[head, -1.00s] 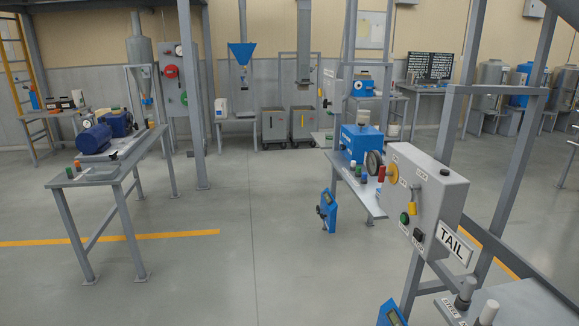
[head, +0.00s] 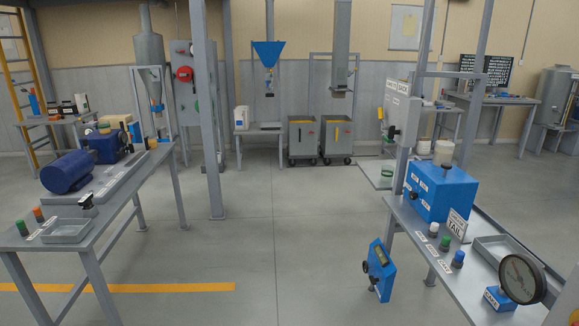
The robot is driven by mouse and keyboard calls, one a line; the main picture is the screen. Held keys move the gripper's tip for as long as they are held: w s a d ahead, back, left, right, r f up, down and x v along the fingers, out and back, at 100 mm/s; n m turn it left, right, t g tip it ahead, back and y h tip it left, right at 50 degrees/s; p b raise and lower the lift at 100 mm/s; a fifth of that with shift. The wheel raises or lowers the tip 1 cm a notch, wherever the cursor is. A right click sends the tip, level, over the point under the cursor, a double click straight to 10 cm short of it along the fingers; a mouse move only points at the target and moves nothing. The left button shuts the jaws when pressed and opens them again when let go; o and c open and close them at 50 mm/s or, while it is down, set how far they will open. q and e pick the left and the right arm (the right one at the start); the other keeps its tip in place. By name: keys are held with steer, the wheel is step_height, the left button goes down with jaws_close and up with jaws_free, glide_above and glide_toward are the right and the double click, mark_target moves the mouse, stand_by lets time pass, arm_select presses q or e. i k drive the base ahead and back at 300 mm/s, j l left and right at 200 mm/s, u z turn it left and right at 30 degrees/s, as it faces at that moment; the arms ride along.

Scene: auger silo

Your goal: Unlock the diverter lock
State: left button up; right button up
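Neither of my grippers shows in the head view. I cannot make out a part labelled as the diverter lock. At the back, a grey vertical chute (head: 342,45) ends above the wheeled grey bins, with a small fitting (head: 338,94) at its lower end. The fitting is too small to tell whether it is locked. Left of it, a blue funnel (head: 268,54) hangs with a small valve-like part below. A grey wall cabinet (head: 196,75) with a red round handle (head: 184,73) stands further left.
A bench (head: 96,200) with a blue motor (head: 68,172) stands at left. At right, a bench (head: 425,240) carries a blue box (head: 440,190), a TAIL plate (head: 457,225) and a dial gauge (head: 521,279). A blue unit (head: 380,270) is beside it. The middle floor is clear.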

mark_target(392, 131)
steer(key=i+z, duration=0.1)
steer(key=i, duration=0.6)
steer(key=i+j, duration=0.15)
steer(key=i, duration=0.55)
steer(key=i+j+z, duration=0.15)
steer(key=i, duration=0.6)
